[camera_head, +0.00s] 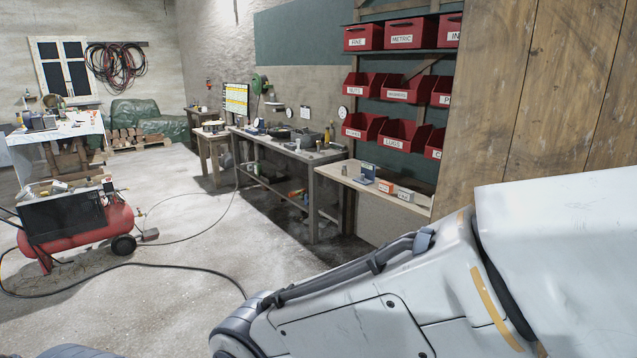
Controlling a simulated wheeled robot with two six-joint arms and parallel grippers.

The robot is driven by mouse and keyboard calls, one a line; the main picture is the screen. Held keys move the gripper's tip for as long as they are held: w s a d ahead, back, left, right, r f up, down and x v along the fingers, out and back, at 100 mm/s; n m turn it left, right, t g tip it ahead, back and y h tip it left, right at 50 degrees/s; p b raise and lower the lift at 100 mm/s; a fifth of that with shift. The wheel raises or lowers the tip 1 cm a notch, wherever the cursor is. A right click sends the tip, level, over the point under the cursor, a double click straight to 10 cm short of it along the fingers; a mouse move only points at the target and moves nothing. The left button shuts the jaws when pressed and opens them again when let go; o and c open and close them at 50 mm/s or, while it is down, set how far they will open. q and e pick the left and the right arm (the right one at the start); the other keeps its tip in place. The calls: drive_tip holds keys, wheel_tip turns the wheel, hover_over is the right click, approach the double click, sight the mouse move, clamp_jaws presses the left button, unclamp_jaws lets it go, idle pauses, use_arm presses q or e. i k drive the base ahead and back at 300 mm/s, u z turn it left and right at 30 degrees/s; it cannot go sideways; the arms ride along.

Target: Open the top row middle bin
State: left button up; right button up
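The top row middle bin is a red bin labelled METRIC (408,29), on the rack at the upper right. Its front face is upright and flush, and it looks closed. A red bin labelled FINE (362,35) is to its left. A third top bin (452,28), on the right, is partly cut off by the timber boards. Bins in the rows below, such as one labelled LUGS (398,140), stand tilted out with open tops. My white arm fills the lower right. Neither gripper is in view.
Timber boards (550,90) stand close on the right. A bench with small boxes (375,195) is under the rack, and a grey workbench (290,150) stands left of it. A red compressor (75,235) with a hose is at left. The concrete floor between is mostly free.

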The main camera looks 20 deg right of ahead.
sight(417, 33)
drive_tip(key=u, duration=0.05)
drive_tip(key=i, duration=1.3)
drive_tip(key=z, duration=0.95)
drive_tip(key=i, duration=1.05)
drive_tip(key=z, duration=0.65)
